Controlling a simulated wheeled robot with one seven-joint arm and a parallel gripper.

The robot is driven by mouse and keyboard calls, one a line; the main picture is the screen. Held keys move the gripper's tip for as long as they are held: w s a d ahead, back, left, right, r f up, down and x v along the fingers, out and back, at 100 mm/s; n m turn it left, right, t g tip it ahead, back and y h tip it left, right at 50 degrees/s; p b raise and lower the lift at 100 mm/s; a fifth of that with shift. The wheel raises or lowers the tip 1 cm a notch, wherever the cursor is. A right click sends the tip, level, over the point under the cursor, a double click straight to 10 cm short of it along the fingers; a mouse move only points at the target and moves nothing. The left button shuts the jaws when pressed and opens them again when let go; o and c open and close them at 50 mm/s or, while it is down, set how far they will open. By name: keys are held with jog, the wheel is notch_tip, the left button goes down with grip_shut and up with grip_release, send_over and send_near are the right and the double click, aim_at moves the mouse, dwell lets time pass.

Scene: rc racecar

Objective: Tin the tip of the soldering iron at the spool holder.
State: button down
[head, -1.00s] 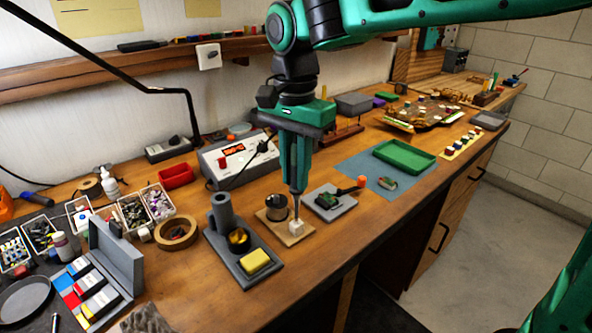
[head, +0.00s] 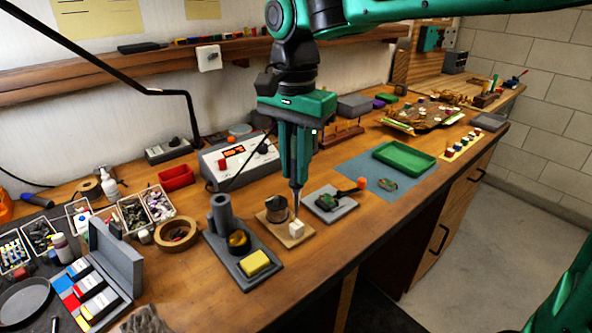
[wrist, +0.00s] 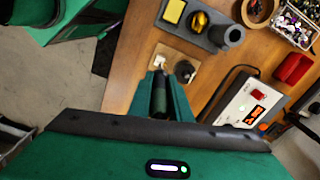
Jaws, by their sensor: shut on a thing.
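The spool holder (head: 302,239) is a small wooden plate with a grey solder spool (head: 277,209) and a white block (head: 297,228) on it. It also shows in the wrist view (wrist: 183,54). My gripper (head: 297,178) is shut on the soldering iron (head: 297,203), held upright with its thin tip pointing down. The tip is over the back of the white block; I cannot tell whether it touches. In the wrist view the iron's dark handle (wrist: 160,98) sits between my fingers. The iron stand (head: 240,262), left of the spool holder, has an upright tube, brass wool and a yellow sponge.
A grey plate with a small green part (head: 328,203) lies just right of the spool holder. The soldering station (head: 235,160) stands behind. A tape roll (head: 177,234) is left of the stand. The bench front near the spool holder is clear.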

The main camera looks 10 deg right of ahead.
aim_at(295, 135)
jog(key=shift+r, duration=2.1)
